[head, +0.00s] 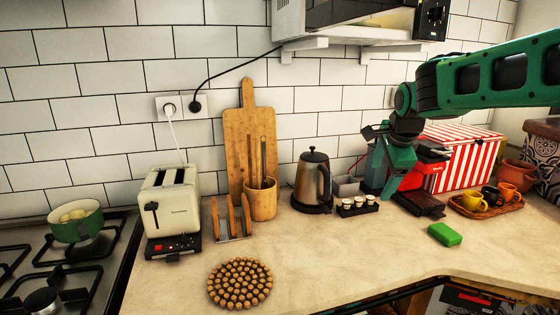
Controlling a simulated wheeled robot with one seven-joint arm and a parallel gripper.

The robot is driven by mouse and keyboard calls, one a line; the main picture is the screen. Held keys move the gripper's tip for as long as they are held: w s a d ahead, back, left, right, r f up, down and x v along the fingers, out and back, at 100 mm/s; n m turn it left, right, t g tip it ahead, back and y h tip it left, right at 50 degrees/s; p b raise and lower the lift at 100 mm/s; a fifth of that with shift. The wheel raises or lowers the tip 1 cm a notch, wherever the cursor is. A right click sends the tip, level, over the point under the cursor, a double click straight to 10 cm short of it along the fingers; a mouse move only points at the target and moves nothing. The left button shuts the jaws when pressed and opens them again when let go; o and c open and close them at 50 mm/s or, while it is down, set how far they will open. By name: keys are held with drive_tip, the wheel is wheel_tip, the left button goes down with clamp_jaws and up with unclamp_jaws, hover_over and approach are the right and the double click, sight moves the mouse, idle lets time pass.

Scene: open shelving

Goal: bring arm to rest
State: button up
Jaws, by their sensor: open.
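My arm reaches in from the right, green and black, above the counter. My gripper (388,178) hangs at its end with the fingers pointing down, in front of a red and black machine (429,172). The fingers stand apart and I see nothing held between them. A green block (445,234) lies on the counter to the right of and below the gripper. Whether the fingers touch the machine is unclear, as the dark parts overlap in the picture.
A rack of small cups (358,206) and a kettle (312,182) stand left of the gripper. A tray of mugs (486,208) and a striped box (462,158) are to the right. The counter's front middle (340,255) is clear.

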drive_tip(key=s+d+f+n+g+h, duration=0.1)
drive_tip(key=s+d+f+n, duration=0.1)
drive_tip(key=s+d, duration=0.35)
drive_tip(key=s+d+f+n+g+h, duration=0.1)
drive_tip(key=s+d+f+n+g, duration=0.15)
drive_tip(key=s, duration=0.65)
drive_tip(key=s+d+f+n+g, duration=0.1)
drive_tip(key=s+d+f+n, duration=0.2)
drive_tip(key=s, duration=0.4)
drive_tip(key=s+d+f+n+y, duration=0.1)
drive_tip(key=s+f+n, duration=0.1)
drive_tip(key=s, duration=0.7)
drive_tip(key=s+d+f+n+g+y, duration=0.1)
drive_tip(key=s+f+n, duration=0.1)
drive_tip(key=s, duration=0.8)
drive_tip(key=shift+f+y, duration=0.3)
drive_tip(key=shift+f, duration=0.45)
drive_tip(key=shift+d+g, duration=0.15)
drive_tip(key=shift+g, duration=0.1)
drive_tip(key=shift+w+f, duration=0.25)
drive_tip(key=shift+w, duration=0.35)
